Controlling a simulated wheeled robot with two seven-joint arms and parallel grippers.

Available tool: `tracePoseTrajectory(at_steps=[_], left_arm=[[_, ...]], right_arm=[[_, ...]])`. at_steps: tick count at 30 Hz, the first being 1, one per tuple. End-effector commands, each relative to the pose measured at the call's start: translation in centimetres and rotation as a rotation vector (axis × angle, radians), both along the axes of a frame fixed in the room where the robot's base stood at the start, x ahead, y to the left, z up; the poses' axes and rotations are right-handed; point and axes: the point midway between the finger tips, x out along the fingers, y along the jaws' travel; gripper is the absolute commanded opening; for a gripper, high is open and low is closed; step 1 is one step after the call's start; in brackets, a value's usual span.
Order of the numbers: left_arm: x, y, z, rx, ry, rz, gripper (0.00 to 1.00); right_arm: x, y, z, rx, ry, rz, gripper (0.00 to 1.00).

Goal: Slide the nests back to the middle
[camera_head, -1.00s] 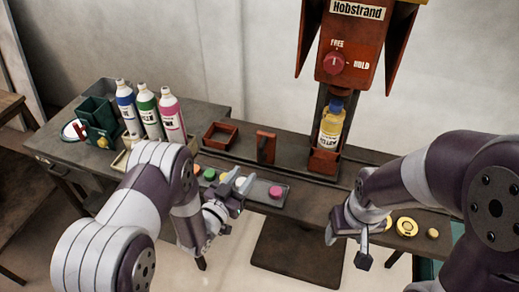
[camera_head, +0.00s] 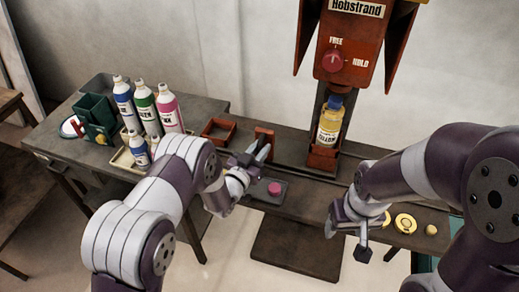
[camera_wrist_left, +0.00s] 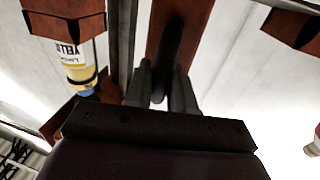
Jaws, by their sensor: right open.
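A red nest (camera_head: 323,158) under the press holds an upright yellow-labelled bottle (camera_head: 329,124) with a blue cap. An empty, open red nest (camera_head: 218,131) stands on the rail to its left. Between them is an upright red plate (camera_head: 264,136). My left gripper (camera_head: 256,155) is at this plate. In the left wrist view its fingers (camera_wrist_left: 161,90) stand on both sides of a dark handle (camera_wrist_left: 168,55) on the red piece; whether they press on it is not clear. My right gripper (camera_head: 357,235) is open and empty, in front of the bench at right.
A grey tray (camera_head: 265,195) with a pink puck (camera_head: 274,188) lies in front of the rail, partly behind my left arm. Several bottles and a green bin (camera_head: 95,115) stand at left. A red knob (camera_head: 333,62) sits between FREE and HOLD labels. Yellow discs (camera_head: 405,222) lie at right.

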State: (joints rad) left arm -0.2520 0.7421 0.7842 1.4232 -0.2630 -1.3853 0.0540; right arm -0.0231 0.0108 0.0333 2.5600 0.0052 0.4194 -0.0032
Motion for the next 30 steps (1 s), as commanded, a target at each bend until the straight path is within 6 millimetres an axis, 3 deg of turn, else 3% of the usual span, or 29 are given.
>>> tracePoseTrajectory(at_steps=[11,30], left_arm=[[-0.6,-1.7,-0.1,-0.001,0.0,-0.005,0.0],[-4.1,-12.2,-0.3,-0.001,0.0,-0.005,0.0]], right_arm=[[0.0,0.0,-0.4,0.0,0.0,0.0,0.61],[0.0,0.0,-3.3,0.0,0.0,0.0,0.61]])
